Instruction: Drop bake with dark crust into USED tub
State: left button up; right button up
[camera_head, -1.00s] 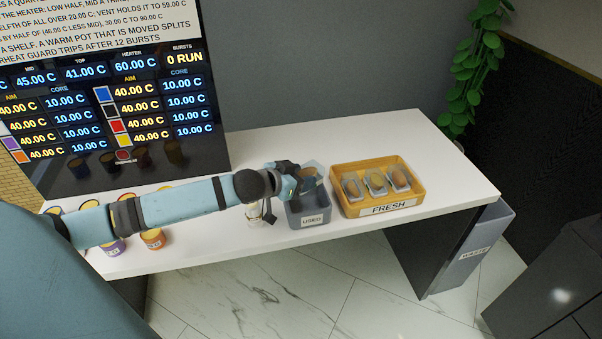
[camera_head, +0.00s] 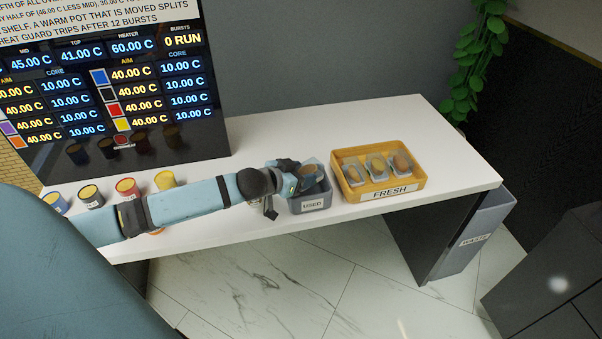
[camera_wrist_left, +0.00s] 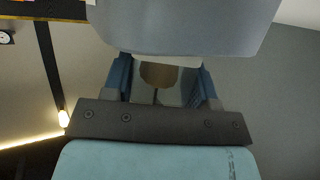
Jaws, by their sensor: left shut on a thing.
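The grey USED tub (camera_head: 313,204) stands on the white table, left of the FRESH tray. My left gripper (camera_head: 303,176) is at the tub's top opening and shut on a bake (camera_head: 309,172) with a brown top. In the left wrist view the brown bake (camera_wrist_left: 158,75) shows between the two fingers, in a pale holder. My gripper hides part of the bake and the tub's inside, and I cannot tell how dark the crust is. My right gripper is not in view.
The yellow FRESH tray (camera_head: 345,188) holds several bakes. Coloured pots, such as a red one (camera_head: 127,190), stand left by the display panel (camera_head: 120,90). A grey WASTE bin (camera_head: 480,235) stands beyond the table's right end. The table's back right is clear.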

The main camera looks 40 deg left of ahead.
pick_arm(q)
jog(key=shift+f+b, duration=0.5)
jog(key=shift+f, duration=0.6)
jog(key=o, duration=0.9)
jog(key=shift+o, duration=0.6)
jog(key=shift+f, duration=0.1)
jog(key=shift+s+f, duration=0.1)
jog(key=shift+d, duration=0.1)
jog(key=shift+s, duration=0.25)
jog(key=v, duration=1.3)
jog(key=shift+a+r, duration=0.4)
jog(key=shift+p, duration=0.3)
